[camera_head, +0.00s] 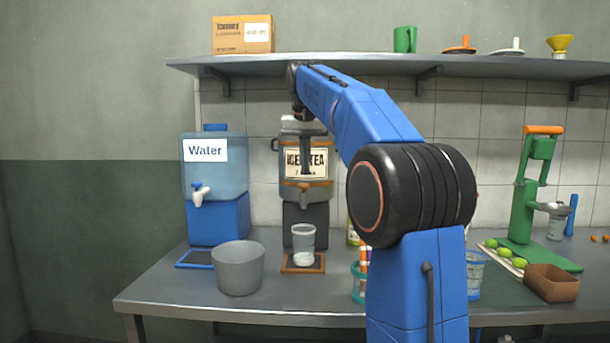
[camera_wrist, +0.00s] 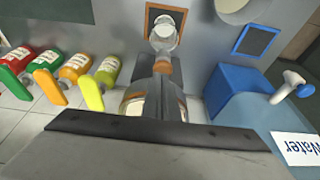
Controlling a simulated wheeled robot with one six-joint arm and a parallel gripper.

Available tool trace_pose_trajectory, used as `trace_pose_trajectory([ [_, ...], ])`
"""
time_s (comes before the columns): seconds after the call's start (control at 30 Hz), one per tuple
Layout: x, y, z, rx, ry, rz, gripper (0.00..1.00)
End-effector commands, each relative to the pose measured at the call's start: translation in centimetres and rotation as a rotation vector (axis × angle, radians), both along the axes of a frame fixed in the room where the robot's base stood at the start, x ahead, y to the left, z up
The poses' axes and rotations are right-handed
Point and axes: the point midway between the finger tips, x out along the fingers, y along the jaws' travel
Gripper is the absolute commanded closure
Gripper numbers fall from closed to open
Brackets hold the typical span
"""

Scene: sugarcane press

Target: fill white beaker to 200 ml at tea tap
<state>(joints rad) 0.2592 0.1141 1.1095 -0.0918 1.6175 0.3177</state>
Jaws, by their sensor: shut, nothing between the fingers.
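The white beaker (camera_head: 303,244) is a clear, pale cup standing upright under the tea tap. It stands on a brown-rimmed drip tray (camera_head: 289,268); the wrist view shows the beaker (camera_wrist: 163,38) from above. How much liquid it holds I cannot tell. The tea dispenser (camera_head: 289,188), labelled ICED TEA, stands behind it. Its brown tap band also shows in the wrist view (camera_wrist: 163,68). My gripper (camera_head: 306,168) is shut and empty, hanging in front of the dispenser's label, well above the beaker. It hides part of the label and the tap area.
A blue water dispenser (camera_head: 216,220) and a grey bucket (camera_head: 238,268) stand to the left. Several sauce bottles (camera_wrist: 75,67) stand on the other side of the tea dispenser. A green press (camera_head: 522,205) and a brown box (camera_head: 552,285) are at the right. A shelf (camera_head: 350,65) runs above.

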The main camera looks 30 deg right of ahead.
Motion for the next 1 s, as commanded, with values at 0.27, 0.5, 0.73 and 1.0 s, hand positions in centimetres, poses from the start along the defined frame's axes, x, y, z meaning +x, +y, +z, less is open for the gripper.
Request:
trace_pose_trajectory([
  [0.27, 0.1, 0.0, -2.5, 0.000, 0.000, 0.001, 1.00],
  [0.5, 0.2, 0.0, -2.8, -0.001, -0.001, 0.001, 1.00],
  [0.73, 0.1, 0.0, -3.0, 0.000, 0.000, 0.001, 1.00],
  [1.0, 0.2, 0.0, -5.1, 0.001, 0.002, 0.001, 1.00],
])
